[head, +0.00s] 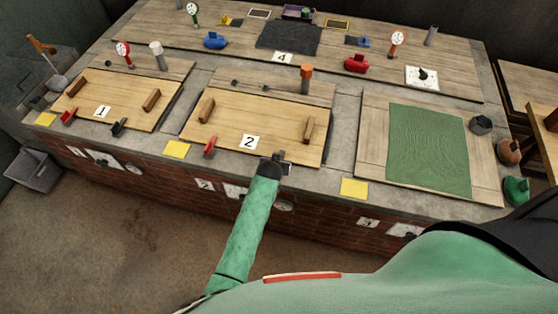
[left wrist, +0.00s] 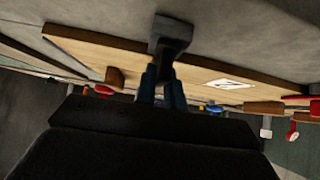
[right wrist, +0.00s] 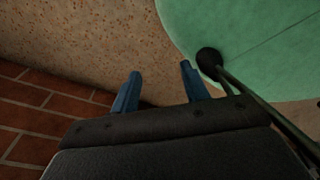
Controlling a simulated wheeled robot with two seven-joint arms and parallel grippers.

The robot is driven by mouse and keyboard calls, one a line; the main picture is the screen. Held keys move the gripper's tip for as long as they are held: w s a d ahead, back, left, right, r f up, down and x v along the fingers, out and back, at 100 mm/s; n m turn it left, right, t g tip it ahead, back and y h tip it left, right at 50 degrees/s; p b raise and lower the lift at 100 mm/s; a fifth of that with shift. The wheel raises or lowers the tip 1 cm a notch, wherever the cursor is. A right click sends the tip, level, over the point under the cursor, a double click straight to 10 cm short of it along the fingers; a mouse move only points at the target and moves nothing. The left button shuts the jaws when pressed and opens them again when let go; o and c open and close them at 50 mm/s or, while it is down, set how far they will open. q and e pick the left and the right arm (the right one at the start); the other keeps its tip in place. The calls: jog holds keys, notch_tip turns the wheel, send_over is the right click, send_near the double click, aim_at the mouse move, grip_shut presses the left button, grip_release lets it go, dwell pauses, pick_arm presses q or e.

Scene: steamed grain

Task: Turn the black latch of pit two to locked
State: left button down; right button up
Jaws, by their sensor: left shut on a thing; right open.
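Pit two is covered by a wooden lid (head: 255,118) with a "2" card and two wooden handles. Its black latch (head: 284,158) is at the lid's front edge, right of the red latch (head: 210,146). My left gripper (head: 276,161) is at the black latch. In the left wrist view the blue fingers (left wrist: 163,85) are shut on the black latch (left wrist: 170,35), at the edge of the lid (left wrist: 105,52). The fingers hide part of the latch. My right gripper (right wrist: 158,88) is open and empty, low beside the brick wall and my green sleeve.
Lid one (head: 125,100) lies to the left, with its own red and black latches. A green mat (head: 430,150) covers the right pit. Yellow pads (head: 354,188) lie along the counter's front edge. A grey pipe (head: 158,56) and an orange-topped pipe (head: 306,78) stand behind the lids.

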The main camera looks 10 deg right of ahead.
pick_arm(q)
jog(key=c, duration=1.5)
grip_release()
jog(key=shift+w+d, duration=0.1)
pick_arm(e)
jog(key=shift+w+a, duration=0.1)
jog(key=shift+a, duration=0.05)
pick_arm(q)
jog(key=shift+r, duration=0.1)
pick_arm(e)
jog(key=shift+f, duration=0.1)
pick_arm(q)
jog(key=shift+s+a+r, duration=0.15)
jog(key=shift+s+a, duration=0.05)
jog(key=shift+s, duration=0.1)
jog(key=shift+b+v, duration=1.4)
jog(key=shift+v, duration=2.15)
pick_arm(e)
jog(key=w+r, duration=0.1)
jog(key=w, duration=0.5)
jog(key=shift+w+a+t, duration=0.2)
jog(key=shift+a+t, duration=0.1)
jog(key=shift+a, duration=0.15)
pick_arm(q)
jog(key=shift+w, duration=0.1)
